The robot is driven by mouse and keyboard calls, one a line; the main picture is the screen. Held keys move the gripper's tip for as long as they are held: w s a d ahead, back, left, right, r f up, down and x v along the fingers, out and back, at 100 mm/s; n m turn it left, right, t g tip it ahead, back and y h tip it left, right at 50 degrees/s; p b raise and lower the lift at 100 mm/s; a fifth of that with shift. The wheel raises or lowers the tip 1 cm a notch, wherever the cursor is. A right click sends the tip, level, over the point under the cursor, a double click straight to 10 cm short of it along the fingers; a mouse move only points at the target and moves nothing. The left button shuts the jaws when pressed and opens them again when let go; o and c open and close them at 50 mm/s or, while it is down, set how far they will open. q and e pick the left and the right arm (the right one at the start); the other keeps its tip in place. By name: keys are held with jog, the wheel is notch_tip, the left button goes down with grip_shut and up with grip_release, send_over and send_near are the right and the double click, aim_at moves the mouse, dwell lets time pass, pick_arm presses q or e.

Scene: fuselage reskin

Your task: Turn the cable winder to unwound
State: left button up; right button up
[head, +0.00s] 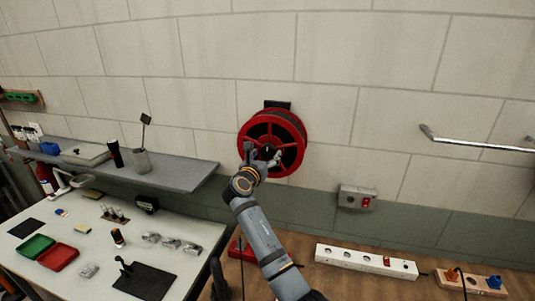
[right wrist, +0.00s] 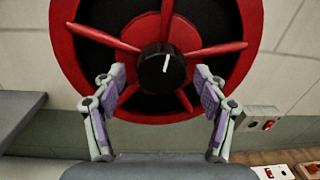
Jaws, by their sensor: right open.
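The cable winder (head: 284,123) is a red spoked reel mounted on the tiled wall. In the right wrist view the winder (right wrist: 205,48) fills the middle, with a dark round knob (right wrist: 163,70) at its hub bearing a white mark that stands nearly upright. My right gripper (head: 264,157) reaches up to the front of the reel. In the right wrist view my right gripper (right wrist: 161,82) has its fingers spread, one on each side of the hub knob, with a gap on both sides. Nothing is held. My left gripper does not show.
A grey wall shelf (head: 180,175) is left of the reel, above a white table (head: 70,225) with trays and small parts. A wall switch box (head: 357,198) is to the right. A white power strip (head: 366,261) lies on the wooden surface below. A metal rail (head: 475,143) is at far right.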

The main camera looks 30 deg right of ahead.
jog(key=c, duration=0.4)
jog(key=shift+d, duration=0.1)
jog(key=c, duration=0.7)
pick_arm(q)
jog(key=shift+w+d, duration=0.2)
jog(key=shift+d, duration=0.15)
pick_arm(e)
jog(key=shift+c, duration=0.2)
